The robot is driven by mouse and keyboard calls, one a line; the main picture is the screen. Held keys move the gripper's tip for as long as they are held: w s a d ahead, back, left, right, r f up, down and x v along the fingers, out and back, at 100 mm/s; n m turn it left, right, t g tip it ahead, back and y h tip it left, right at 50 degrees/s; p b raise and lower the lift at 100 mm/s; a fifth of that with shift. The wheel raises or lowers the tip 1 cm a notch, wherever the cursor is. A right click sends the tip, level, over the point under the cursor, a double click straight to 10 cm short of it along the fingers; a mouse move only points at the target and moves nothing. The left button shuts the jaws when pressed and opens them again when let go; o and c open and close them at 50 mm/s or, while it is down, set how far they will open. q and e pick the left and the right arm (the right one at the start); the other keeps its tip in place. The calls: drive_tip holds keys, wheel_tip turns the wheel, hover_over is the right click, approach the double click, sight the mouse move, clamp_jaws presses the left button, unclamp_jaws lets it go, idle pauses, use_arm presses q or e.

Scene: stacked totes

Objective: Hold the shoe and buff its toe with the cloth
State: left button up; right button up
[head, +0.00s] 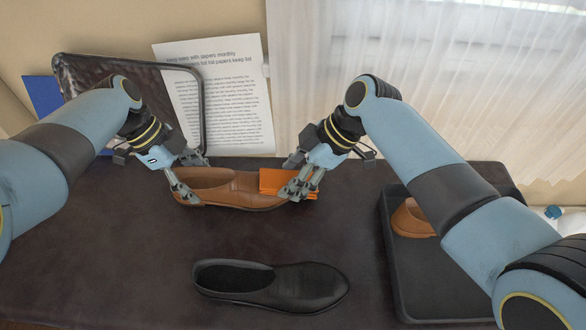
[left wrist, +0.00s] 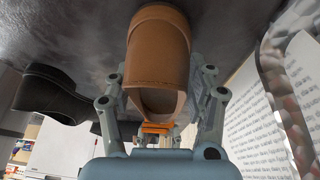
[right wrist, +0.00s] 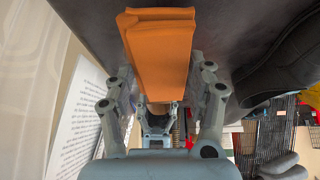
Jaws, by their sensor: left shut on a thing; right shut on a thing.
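A brown shoe (head: 232,187) lies on the dark table with its toe to the right. My left gripper (head: 187,190) is shut on the shoe's heel end; the heel (left wrist: 158,50) also fills the middle of the left wrist view between the fingers. An orange cloth (head: 272,181) lies at the shoe's toe. My right gripper (head: 302,188) is shut on the cloth, which also shows between its fingers in the right wrist view (right wrist: 160,48). The cloth and fingers hide most of the toe.
A black shoe (head: 270,286) lies nearer on the dark table (head: 120,270). A dark tray (head: 392,262) at the right holds another brown shoe (head: 412,219), partly behind my right arm. A dark-framed panel (head: 198,100) and a printed sheet (head: 232,95) stand at the back.

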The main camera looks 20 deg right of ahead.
drive_tip(key=shift+s, duration=0.3)
drive_tip(key=shift+w, duration=0.15)
drive_tip(key=shift+w+d, duration=0.15)
drive_tip(key=shift+w, duration=0.5)
drive_tip(key=shift+w+d+f, duration=0.1)
drive_tip(key=shift+w+d, duration=0.05)
drive_tip(key=shift+w, duration=0.55)
drive_tip(key=shift+s, duration=0.1)
drive_tip(key=shift+s, duration=0.6)
